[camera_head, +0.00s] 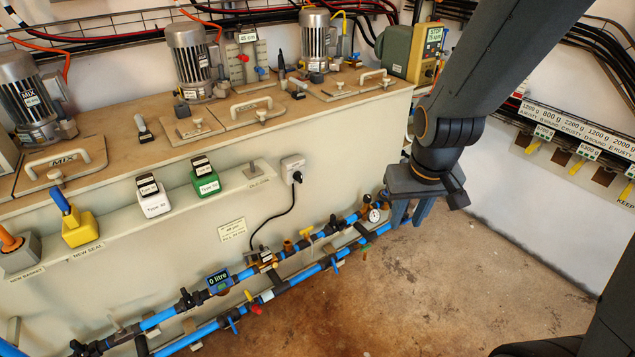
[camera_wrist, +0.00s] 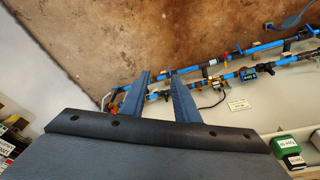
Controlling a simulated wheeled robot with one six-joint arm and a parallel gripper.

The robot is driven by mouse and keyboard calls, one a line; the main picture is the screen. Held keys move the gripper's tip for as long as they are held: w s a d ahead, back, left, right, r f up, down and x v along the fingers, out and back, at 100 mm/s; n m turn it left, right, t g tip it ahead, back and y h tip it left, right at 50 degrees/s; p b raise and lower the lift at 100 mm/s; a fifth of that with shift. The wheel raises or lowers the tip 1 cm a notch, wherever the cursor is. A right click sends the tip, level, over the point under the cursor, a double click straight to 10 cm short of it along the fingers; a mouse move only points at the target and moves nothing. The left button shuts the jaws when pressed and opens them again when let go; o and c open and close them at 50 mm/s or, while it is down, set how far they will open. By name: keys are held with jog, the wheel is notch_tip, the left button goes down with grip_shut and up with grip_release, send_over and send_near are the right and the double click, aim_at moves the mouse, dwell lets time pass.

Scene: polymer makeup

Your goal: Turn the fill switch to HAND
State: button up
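I cannot pick out the fill switch for sure; no label reading FILL or HAND is legible in either view. Small black levers (camera_head: 281,66) stand on the bench top between the motors. My gripper (camera_head: 409,220) points down past the right end of the bench, near the pressure gauge (camera_head: 375,215). In the wrist view my gripper (camera_wrist: 159,76) has its two blue fingers apart, with nothing held between them.
The bench (camera_head: 120,245) carries several motors and lidded hatches. A shelf (camera_head: 225,187) holds colored blocks. A label rack (camera_head: 585,135) is on the right wall. The brown floor (camera_head: 430,290) is clear.

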jog(key=w+a+f+n+t+b, duration=0.1)
jog(key=w+f+t+b, duration=0.1)
jog(key=w+f, duration=0.3)
jog(key=w+a+f+t+b, duration=0.1)
jog(key=w+f, duration=0.1)
jog(key=w, duration=0.5)
jog(key=n+t+y+b, duration=0.5)
jog(key=t+y+b, duration=0.4)
jog(key=y+b, duration=0.15)
send_near(301, 179)
jog(key=x, duration=0.2)
jog(key=b+x, duration=0.1)
jog(key=x, duration=0.6)
jog(key=c, duration=0.7)
